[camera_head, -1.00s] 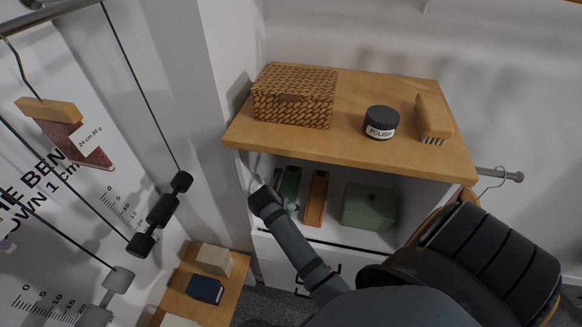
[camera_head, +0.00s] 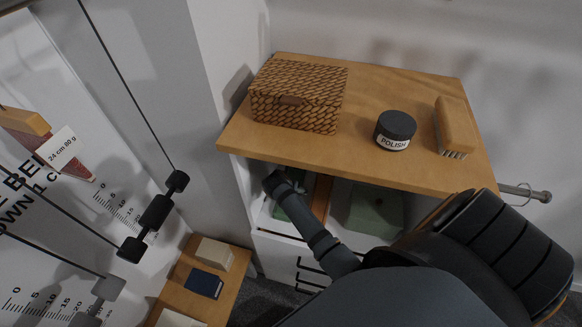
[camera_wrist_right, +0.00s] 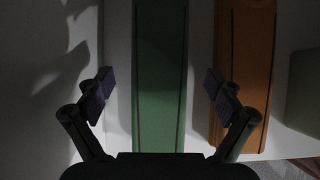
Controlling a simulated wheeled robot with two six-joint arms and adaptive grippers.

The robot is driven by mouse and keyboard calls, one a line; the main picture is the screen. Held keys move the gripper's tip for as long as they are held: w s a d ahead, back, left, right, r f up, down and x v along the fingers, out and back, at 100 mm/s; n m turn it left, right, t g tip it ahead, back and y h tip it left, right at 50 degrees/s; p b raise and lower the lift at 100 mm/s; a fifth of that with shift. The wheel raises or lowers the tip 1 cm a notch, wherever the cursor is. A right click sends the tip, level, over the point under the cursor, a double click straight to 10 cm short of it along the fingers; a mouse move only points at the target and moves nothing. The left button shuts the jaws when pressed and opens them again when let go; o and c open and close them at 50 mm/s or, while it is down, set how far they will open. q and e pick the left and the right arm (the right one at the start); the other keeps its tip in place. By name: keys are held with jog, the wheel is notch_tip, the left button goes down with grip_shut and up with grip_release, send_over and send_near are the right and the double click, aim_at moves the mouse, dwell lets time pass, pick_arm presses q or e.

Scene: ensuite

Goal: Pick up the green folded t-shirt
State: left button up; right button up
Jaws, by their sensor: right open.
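The green folded t-shirt (camera_head: 293,208) looks like a narrow green strip on the shelf under the wooden top, partly hidden behind my right arm. In the right wrist view the green t-shirt (camera_wrist_right: 160,75) runs lengthwise between the two fingers. My right gripper (camera_wrist_right: 158,85) is open, with one finger on each side of the green strip and a visible gap to each side. In the head view my right gripper (camera_head: 272,184) is inside the shelf's left end, small and dark. My left gripper is not in view.
An orange-brown folded item (camera_wrist_right: 243,70) lies close to the right finger. A wider green block (camera_head: 375,210) sits further right on the shelf. The wooden top (camera_head: 365,90) overhangs the shelf and carries a wicker box (camera_head: 298,95), a polish tin (camera_head: 395,130) and a brush (camera_head: 455,125).

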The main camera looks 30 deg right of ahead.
jog(key=x, duration=0.3)
jog(key=shift+f, duration=0.45)
jog(key=shift+w+d+f, duration=0.2)
jog(key=shift+f, duration=0.05)
jog(key=shift+s+a+r, duration=0.1)
jog(key=shift+s, duration=0.05)
jog(key=c, duration=1.3)
jog(key=shift+c, duration=0.2)
